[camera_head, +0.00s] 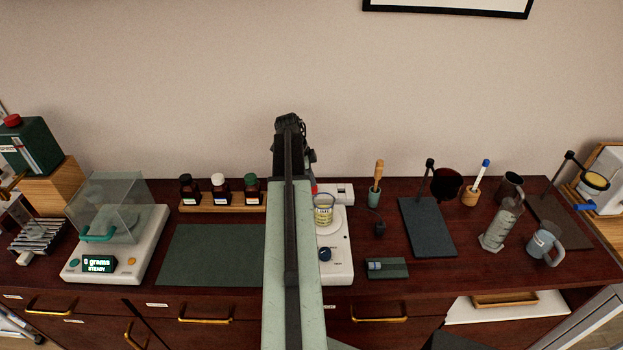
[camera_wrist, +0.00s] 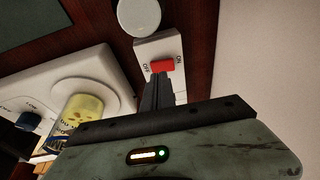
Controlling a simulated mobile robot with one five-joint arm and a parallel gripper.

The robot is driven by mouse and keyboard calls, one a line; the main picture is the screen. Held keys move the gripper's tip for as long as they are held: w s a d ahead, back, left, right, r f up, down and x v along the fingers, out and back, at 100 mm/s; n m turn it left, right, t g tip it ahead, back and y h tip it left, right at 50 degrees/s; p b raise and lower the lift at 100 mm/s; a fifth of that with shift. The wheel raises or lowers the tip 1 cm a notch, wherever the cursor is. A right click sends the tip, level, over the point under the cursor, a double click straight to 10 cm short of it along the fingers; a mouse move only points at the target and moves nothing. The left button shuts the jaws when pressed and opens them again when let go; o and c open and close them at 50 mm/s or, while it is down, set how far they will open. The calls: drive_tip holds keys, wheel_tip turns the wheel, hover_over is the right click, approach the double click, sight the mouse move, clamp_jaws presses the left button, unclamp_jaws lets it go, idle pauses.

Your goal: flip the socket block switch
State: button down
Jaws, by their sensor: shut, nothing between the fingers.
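The white socket block (camera_wrist: 150,48) is in the wrist view, with a red rocker switch (camera_wrist: 163,65) between the printed words OFF and ON. My gripper (camera_wrist: 157,80) is shut and empty, its fingertips right at the near edge of the red switch; I cannot tell whether they touch it. Which way the rocker is tilted is unclear. In the head view, part of the socket block (camera_head: 342,192) shows behind the hotplate, right of my arm, which hides the rest.
A white hotplate (camera_head: 339,262) bearing a beaker of yellow liquid (camera_head: 324,212) stands close in front of the block. Bottles on a wooden rack (camera_head: 222,207) stand left; a stand with a dark plate (camera_head: 426,228) stands right.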

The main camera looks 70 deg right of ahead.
drive_tip(key=s+a+p+v, duration=0.1)
drive_tip(key=p+v, duration=0.8)
drive_tip(key=v, duration=0.2)
drive_tip(key=shift+r+p, duration=0.2)
drive_tip(key=shift+p, duration=0.1)
drive_tip(key=shift+w+f, duration=0.1)
